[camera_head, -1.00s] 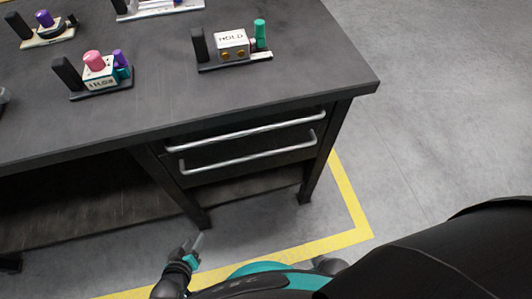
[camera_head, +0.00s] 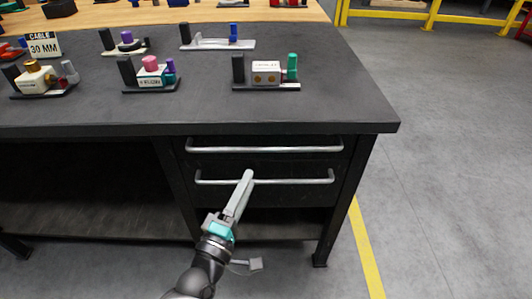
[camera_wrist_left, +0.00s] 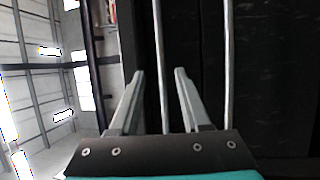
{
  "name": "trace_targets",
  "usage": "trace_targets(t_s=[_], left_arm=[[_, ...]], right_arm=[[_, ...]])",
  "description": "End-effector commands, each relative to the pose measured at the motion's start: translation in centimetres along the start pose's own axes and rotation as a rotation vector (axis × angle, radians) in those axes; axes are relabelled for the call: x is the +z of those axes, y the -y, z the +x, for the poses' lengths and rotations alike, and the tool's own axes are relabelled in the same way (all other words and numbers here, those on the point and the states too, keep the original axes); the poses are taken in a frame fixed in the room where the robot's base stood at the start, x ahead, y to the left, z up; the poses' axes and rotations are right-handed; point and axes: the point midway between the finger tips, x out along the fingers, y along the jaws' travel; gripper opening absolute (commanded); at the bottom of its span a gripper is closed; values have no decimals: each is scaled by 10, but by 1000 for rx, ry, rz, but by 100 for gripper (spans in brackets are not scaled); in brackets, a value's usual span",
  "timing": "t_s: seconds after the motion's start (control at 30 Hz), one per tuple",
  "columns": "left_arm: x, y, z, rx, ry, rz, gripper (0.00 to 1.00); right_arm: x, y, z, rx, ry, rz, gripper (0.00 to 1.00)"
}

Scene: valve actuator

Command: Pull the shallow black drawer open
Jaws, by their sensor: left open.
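Two black drawers sit one above the other under the right end of the dark workbench. The upper drawer (camera_head: 264,162) and the lower drawer (camera_head: 290,195) look closed, each with a long grey bar handle. My left gripper (camera_head: 248,175) is open in front of them, its tips overlapping the lower handle (camera_head: 300,182) in the head view. In the left wrist view the open fingers (camera_wrist_left: 159,73) lie either side of the line of the upper handle (camera_wrist_left: 157,40), with the lower handle (camera_wrist_left: 228,60) to their right. Contact cannot be told. My right gripper is out of view.
The workbench top (camera_head: 200,110) overhangs the drawers and carries several small fixtures, including a white block (camera_head: 266,73) near the right end. A bench leg (camera_head: 330,225) stands right of the drawers. Grey floor with a yellow line (camera_head: 366,250) is clear at right.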

Motion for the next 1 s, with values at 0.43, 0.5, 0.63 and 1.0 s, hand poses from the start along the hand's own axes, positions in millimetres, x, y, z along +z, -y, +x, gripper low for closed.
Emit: trace_targets(t_s=[0.43,0.5,0.63,1.0], left_arm=[[0,2,88,0,-1,2,47],[0,2,96,-1,-1,3,47],[0,1,106,-1,-1,2,47],[0,1,109,-3,0,3,45]], right_arm=[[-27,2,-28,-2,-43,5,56],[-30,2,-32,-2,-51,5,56],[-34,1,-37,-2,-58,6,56],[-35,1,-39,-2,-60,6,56]])
